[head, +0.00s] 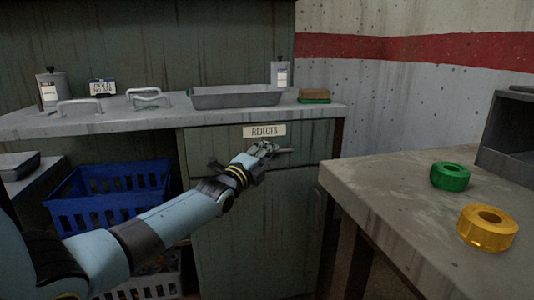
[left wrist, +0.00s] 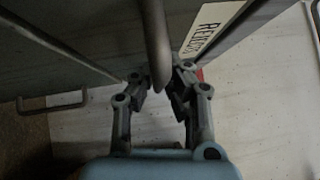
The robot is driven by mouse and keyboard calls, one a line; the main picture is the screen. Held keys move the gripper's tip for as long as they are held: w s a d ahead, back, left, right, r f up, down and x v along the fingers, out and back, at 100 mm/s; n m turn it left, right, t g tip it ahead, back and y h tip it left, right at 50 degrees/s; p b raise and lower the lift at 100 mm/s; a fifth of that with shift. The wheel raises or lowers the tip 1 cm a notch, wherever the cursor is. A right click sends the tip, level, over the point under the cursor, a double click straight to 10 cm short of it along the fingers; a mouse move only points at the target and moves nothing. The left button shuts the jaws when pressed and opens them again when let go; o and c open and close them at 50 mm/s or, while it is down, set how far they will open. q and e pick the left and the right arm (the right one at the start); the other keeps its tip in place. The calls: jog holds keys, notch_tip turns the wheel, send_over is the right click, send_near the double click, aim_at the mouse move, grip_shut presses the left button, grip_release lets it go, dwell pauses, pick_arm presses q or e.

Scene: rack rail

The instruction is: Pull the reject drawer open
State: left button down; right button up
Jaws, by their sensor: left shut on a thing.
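The reject drawer (head: 310,135) is in the grey-green cabinet under the counter, with a "REJECTS" label (head: 264,131) on its front. In the head view its front looks about flush with the cabinet. My left gripper (head: 264,149) is at the drawer front just below the label, shut on the bar handle (head: 285,151). In the left wrist view the handle (left wrist: 155,40) runs down between the fingers of the left gripper (left wrist: 160,85), and the label (left wrist: 212,25) is beside it. The fingers hide part of the handle. My right gripper is not in view.
A grey tray (head: 236,97) and a green-and-brown block (head: 314,96) stand on the counter above. A blue crate (head: 110,200) is left of the cabinet. The table at right (head: 400,200) holds a green ring (head: 450,177) and a yellow ring (head: 487,229); a gap separates it from the cabinet.

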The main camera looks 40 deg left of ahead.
pick_arm(q)
jog(key=shift+f, duration=0.15)
jog(key=shift+s+d, duration=0.1)
jog(key=shift+s, duration=0.05)
jog(key=s+d+p, duration=1.5)
jog(key=d, duration=0.3)
jog(key=shift+s+d+f, duration=0.15)
jog(key=shift+s+f, duration=0.05)
jog(key=shift+s, duration=0.2)
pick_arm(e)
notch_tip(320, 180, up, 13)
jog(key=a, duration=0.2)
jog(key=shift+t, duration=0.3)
pick_arm(q)
jog(key=c, duration=1.4)
grip_release()
jog(key=shift+c, duration=0.2)
jog(key=shift+o, duration=0.3)
jog(key=shift+w+r, duration=0.1)
jog(key=shift+r, duration=0.05)
